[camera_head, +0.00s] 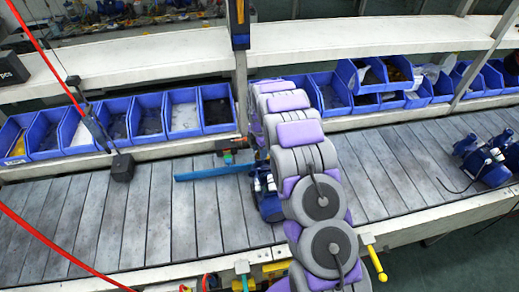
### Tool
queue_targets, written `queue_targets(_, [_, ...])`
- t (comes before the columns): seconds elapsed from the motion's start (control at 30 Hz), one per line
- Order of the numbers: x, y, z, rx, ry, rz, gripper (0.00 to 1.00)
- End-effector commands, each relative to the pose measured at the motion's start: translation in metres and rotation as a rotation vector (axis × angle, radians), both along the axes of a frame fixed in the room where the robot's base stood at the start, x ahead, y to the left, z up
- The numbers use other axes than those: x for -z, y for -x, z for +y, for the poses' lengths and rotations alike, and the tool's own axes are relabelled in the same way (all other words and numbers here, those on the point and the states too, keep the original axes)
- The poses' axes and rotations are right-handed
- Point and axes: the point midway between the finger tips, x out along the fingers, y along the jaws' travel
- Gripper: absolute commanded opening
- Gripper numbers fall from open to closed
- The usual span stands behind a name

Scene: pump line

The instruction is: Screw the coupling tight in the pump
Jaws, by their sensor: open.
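A blue pump (267,200) stands on the slatted conveyor, just left of my grey and purple arm, which covers part of it. My arm reaches from the bottom edge up across the conveyor. My gripper is not visible; the arm's own links seem to hide it. I cannot make out the coupling, nor whether it sits in the pump. A blue bar (212,173) lies to the left of the pump.
Blue bins (147,118) line the shelf behind the conveyor (130,215), on both sides of my arm. More blue pumps (484,160) stand at the far right. Red lines hang at the left. A yellow handle (376,263) is at the front edge. The left conveyor is largely clear.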

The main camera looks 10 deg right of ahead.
Motion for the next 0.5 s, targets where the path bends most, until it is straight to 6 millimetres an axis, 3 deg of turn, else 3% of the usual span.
queue_targets(0.3, [0.0,0.0,-0.0001,-0.021,0.0,0.0,0.46])
queue_targets(0.5, [-0.0002,0.0,-0.0001,-0.206,0.0,0.0,0.46])
